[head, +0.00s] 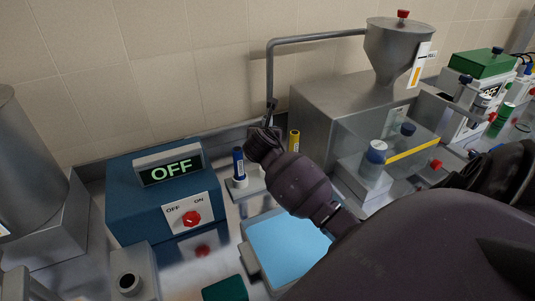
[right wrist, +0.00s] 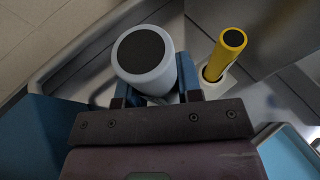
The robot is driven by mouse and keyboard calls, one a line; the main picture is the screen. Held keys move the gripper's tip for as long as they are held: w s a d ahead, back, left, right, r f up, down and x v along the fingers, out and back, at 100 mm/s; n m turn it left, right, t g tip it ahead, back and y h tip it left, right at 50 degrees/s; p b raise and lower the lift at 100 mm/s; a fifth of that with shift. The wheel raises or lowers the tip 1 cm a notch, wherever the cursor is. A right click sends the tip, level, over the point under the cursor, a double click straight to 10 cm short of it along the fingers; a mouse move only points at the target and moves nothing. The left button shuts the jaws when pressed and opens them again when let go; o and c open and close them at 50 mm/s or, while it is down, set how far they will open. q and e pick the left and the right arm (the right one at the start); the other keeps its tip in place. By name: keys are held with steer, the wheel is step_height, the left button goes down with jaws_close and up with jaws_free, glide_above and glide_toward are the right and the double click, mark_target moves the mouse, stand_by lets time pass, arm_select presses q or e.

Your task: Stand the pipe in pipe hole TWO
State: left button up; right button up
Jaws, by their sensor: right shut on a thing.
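A pale grey-blue pipe (right wrist: 146,75) with a dark round end is between the blue-sided fingers of my right gripper (right wrist: 152,92) in the right wrist view. My right gripper (head: 266,132) is shut on it; in the head view the gripper largely hides it. A yellow cylinder (head: 294,141) stands just right of the gripper; it also shows in the right wrist view (right wrist: 226,55), standing in a pale holder. A blue cylinder (head: 238,162) stands upright left of the gripper in a white holder. I cannot read any hole number. My left gripper is out of view.
A blue box (head: 123,197) with an OFF display and red knob stands left. A tray with a light-blue surface (head: 283,249) lies below my forearm. A steel hopper (head: 398,48) on a grey housing (head: 325,105) stands right, with a bent tube descending behind my gripper.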

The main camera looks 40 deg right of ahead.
steer(key=shift+f+b, duration=0.35)
steer(key=shift+f, duration=3.75)
steer(key=shift+f, duration=0.1)
steer(key=o, duration=1)
steer(key=shift+c, duration=0.2)
steer(key=v, duration=1.2)
steer(key=shift+p, duration=0.3)
